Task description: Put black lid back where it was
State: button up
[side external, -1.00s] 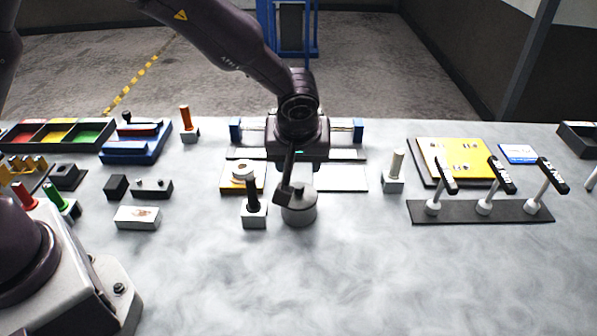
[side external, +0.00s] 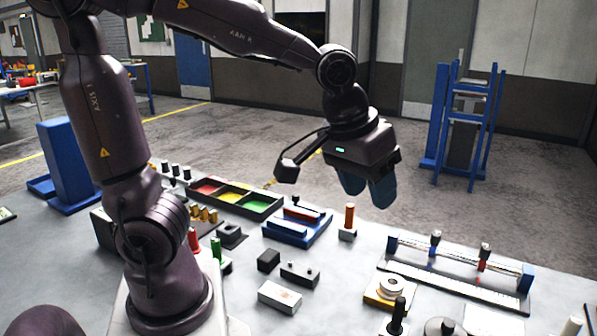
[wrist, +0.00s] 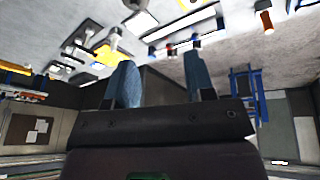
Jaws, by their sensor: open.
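My gripper (side external: 368,189) is raised above the far side of the table in the side external view. Its two blue fingers are apart with nothing between them, and they also show in the wrist view (wrist: 160,60). I cannot surely pick out the black lid. A grey round canister (side external: 440,327) with a darker top is cut by the bottom edge, well below and to the right of my gripper. A black square block (side external: 268,260) lies on the table; I cannot tell whether it is a lid.
A tray with red, yellow and green compartments (side external: 271,209) is at the back. A blue fixture (side external: 297,233), an orange-handled post (side external: 349,218), a black-handled post (side external: 397,315) and a rail with blue ends (side external: 457,262) stand on the table. The air around my gripper is clear.

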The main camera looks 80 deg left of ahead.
jog(key=s+a+r+m+t, duration=0.1)
jog(key=s+m, duration=0.3)
jog(key=s, duration=0.5)
jog(key=shift+s+a+r+t, duration=0.3)
jog(key=shift+s+a+r, duration=0.05)
jog(key=shift+a+r, duration=0.3)
